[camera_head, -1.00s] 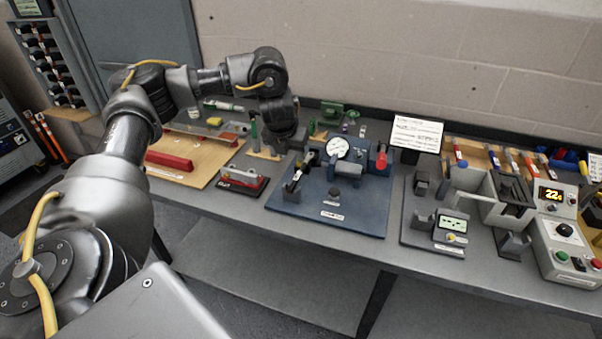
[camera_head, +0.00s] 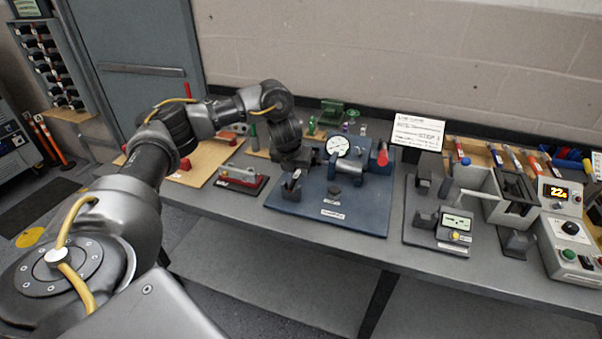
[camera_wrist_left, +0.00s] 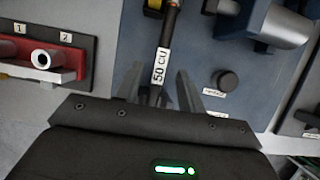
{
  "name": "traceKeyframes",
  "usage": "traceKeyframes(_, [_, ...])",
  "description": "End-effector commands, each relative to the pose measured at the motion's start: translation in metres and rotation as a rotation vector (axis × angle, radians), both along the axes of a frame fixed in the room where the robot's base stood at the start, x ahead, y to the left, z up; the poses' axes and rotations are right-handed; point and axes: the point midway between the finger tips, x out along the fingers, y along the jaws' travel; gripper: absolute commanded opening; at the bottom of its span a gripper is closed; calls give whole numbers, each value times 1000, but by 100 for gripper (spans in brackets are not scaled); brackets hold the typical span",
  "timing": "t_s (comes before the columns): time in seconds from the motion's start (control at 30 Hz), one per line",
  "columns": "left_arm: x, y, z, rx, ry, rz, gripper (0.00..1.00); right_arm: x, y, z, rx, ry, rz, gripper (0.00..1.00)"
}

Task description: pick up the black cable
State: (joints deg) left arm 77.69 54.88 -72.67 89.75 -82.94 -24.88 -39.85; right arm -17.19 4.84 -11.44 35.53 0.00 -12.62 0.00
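The black cable (camera_wrist_left: 170,32) carries a white "50 CU" label and shows at the top middle of the left wrist view. In the head view it is a short dark piece with a white label (camera_head: 291,186) at the left of the blue plate (camera_head: 330,222). My left gripper (camera_wrist_left: 160,80) is open, its two grey fingers apart with the cable's labelled part between them in the picture. I cannot tell if either finger touches it. In the head view the gripper is above the plate's left part, mostly hidden by the wrist. My right gripper is not in view.
A dial gauge (camera_head: 338,147) and a red-handled device (camera_head: 382,156) stand on the blue plate. A red block on a dark base (camera_head: 240,179) lies to its left. A meter stand (camera_head: 455,225) and control box (camera_head: 570,230) are to the right.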

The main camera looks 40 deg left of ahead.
Motion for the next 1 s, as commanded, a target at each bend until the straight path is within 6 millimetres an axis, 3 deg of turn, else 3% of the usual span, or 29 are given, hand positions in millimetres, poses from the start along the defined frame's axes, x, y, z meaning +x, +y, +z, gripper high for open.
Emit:
traceKeyframes(0.1, [4,2,-11,0,0,1,39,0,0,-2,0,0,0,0])
traceKeyframes(0.37, [5,2,-13,0,-1,1,39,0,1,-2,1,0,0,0])
traceKeyframes(0.7, [5,2,-12,0,-1,1,0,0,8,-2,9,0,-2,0])
traceKeyframes(1.0, [5,2,-12,0,-2,1,0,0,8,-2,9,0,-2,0])
